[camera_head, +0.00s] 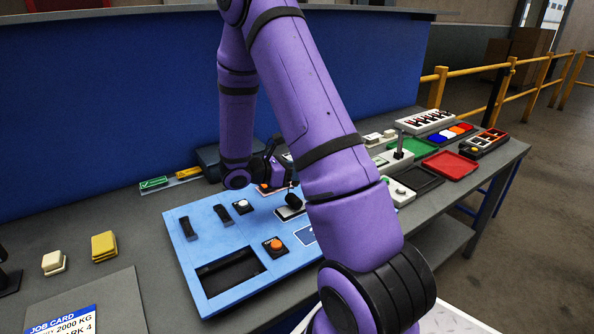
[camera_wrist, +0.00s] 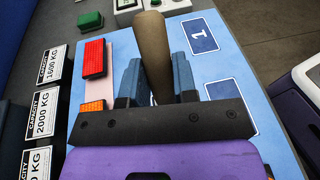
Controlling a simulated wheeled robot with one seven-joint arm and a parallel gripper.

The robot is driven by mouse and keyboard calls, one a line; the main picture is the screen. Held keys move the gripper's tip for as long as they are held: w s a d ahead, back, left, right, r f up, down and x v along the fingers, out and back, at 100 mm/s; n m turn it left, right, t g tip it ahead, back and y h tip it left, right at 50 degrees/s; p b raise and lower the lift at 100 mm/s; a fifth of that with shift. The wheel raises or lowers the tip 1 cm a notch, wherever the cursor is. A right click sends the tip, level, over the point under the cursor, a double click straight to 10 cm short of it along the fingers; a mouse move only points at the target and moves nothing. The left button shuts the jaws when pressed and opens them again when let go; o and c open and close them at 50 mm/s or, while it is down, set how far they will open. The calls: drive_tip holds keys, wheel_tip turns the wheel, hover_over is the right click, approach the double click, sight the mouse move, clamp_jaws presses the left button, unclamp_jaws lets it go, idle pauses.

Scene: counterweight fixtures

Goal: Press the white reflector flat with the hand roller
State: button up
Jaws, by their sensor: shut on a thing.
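My gripper (camera_wrist: 155,80) is shut on the brown handle of the hand roller (camera_wrist: 152,45), which stands between the two blue-grey fingers in the wrist view. In the head view my gripper (camera_head: 272,165) is low over the far right part of the light blue panel (camera_head: 190,262). A dark roller-like end (camera_head: 293,199) shows just above a dark, pale-edged patch on the panel; contact cannot be told. A red reflector (camera_wrist: 94,58) and an orange reflector (camera_wrist: 93,106) lie left of the fingers on a pale strip. I cannot make out the white reflector; the gripper or roller may hide it.
The panel carries a white button (camera_head: 242,206), an orange button (camera_head: 275,246) and a dark recess (camera_head: 230,272). Capacity cards (camera_wrist: 42,115) lie at left in the wrist view. A red tray (camera_head: 450,164) stands at the right.

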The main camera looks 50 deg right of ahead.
drive_tip(key=shift+f, duration=0.35)
idle(0.8)
drive_tip(key=shift+r, duration=0.55)
drive_tip(key=shift+d, duration=0.1)
idle(0.4)
drive_tip(key=d, duration=0.3)
drive_tip(key=shift+s, duration=0.4)
drive_tip(key=shift+f, duration=0.55)
idle(1.5)
drive_tip(key=shift+r, duration=3.55)
